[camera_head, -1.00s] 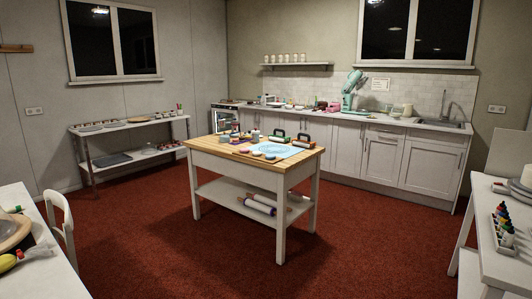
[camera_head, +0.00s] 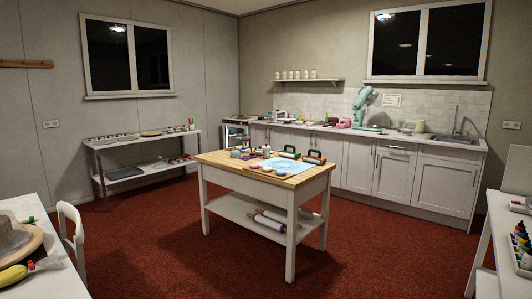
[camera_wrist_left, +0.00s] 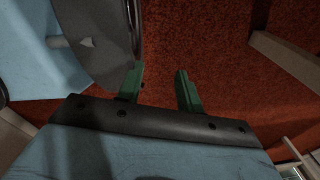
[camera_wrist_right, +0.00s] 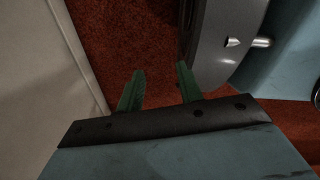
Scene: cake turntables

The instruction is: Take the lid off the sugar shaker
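I cannot pick out the sugar shaker for sure in any view. Small jars and tubs (camera_head: 238,153) stand on the wooden-topped island table (camera_head: 291,183), too small to tell apart. My left gripper (camera_wrist_left: 158,75) is open and empty in the left wrist view, over the red carpet and beside my own body. My right gripper (camera_wrist_right: 158,72) is open and empty in the right wrist view, also over the carpet. Neither gripper shows in the head view, and neither is near a table object.
A counter with a teal mixer (camera_head: 362,103) and a sink (camera_head: 453,138) runs along the back wall. A steel shelf (camera_head: 146,141) stands at the left. A white chair (camera_head: 72,232) and tables flank the near sides. Red carpet (camera_head: 160,250) is open around the island.

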